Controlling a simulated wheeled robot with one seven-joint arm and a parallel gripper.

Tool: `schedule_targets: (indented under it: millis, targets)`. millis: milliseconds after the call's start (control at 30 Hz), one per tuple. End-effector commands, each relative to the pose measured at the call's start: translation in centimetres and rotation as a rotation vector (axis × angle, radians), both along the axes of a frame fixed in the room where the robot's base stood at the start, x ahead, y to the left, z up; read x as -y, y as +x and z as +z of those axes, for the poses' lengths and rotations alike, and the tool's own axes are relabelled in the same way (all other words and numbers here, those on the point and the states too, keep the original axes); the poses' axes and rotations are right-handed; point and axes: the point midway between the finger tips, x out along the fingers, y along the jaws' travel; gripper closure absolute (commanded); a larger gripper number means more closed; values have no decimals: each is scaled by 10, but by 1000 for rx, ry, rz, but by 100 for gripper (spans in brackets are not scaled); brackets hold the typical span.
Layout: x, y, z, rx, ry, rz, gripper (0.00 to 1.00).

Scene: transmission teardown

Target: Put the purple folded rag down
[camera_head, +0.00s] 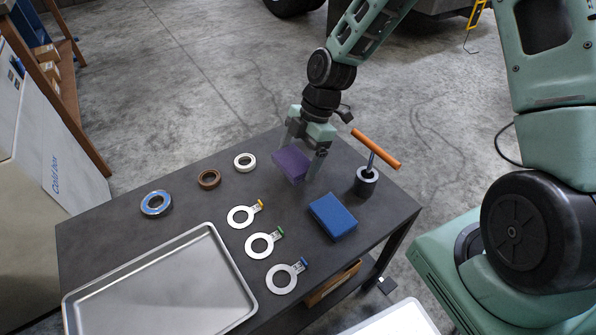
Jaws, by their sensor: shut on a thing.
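The purple folded rag (291,163) is a small soft-looking block between the fingers of my gripper (304,165). My gripper points down over the far right part of the dark table (190,255) and is shut on the rag. The rag looks slightly tilted. I cannot tell whether its underside touches the table or hangs just above it.
A blue block (333,216) lies nearer than the rag. Several rings and tagged washers (257,245) lie to the left. An empty metal tray (160,290) fills the front left.

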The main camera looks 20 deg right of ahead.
Motion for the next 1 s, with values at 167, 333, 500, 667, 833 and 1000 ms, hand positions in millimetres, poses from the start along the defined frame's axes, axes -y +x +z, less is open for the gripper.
schedule_targets:
  millis: [167,333,500,667,833,1000]
  targets:
    - [-1,-1,-26,-3,0,-1,35]
    - [-1,-1,-43,-2,1,1,35]
    - [0,0,-43,0,0,0,35]
    - [0,0,-46,0,0,-1,35]
    - [0,0,-49,1,0,-1,2]
    - [0,0,-49,0,0,-1,0]
